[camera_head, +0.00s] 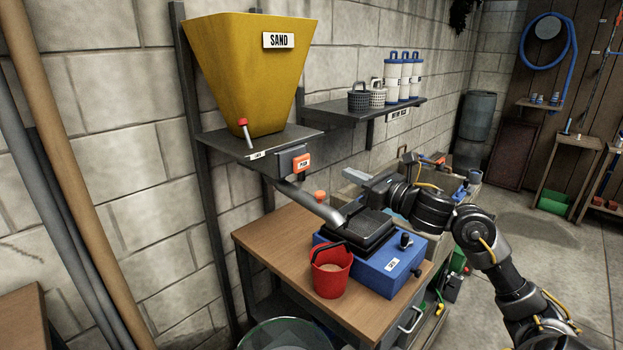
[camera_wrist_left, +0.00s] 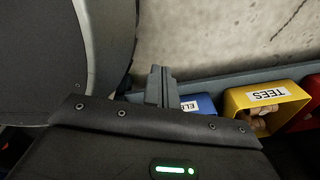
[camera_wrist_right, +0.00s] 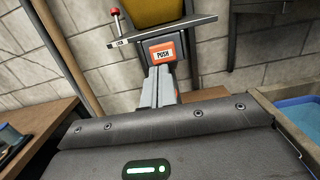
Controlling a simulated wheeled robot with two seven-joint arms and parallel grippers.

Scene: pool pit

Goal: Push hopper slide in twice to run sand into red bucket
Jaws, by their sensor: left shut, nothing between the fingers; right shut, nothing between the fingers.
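The yellow sand hopper (camera_head: 250,75) hangs on the wall, with a grey spout (camera_head: 312,203) sloping down to the right. Its slide has an orange PUSH face (camera_head: 301,162), also in the right wrist view (camera_wrist_right: 163,54). The red bucket (camera_head: 331,281) stands upright on the bench beside the blue scale; something tan shows inside it. My right gripper (camera_head: 350,175) is shut and empty, to the right of the PUSH face and apart from it in the head view. Its fingers (camera_wrist_right: 157,72) point at the PUSH block. My left gripper (camera_wrist_left: 158,72) is shut and empty, seen only in its wrist view.
A red-topped pin (camera_head: 243,127) stands on the hopper shelf by a LOCK label. The blue scale (camera_head: 384,268) with a black plate lies under the spout end. A wall shelf (camera_head: 350,112) holds canisters. A yellow TEES bin (camera_wrist_left: 266,105) is near my left gripper.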

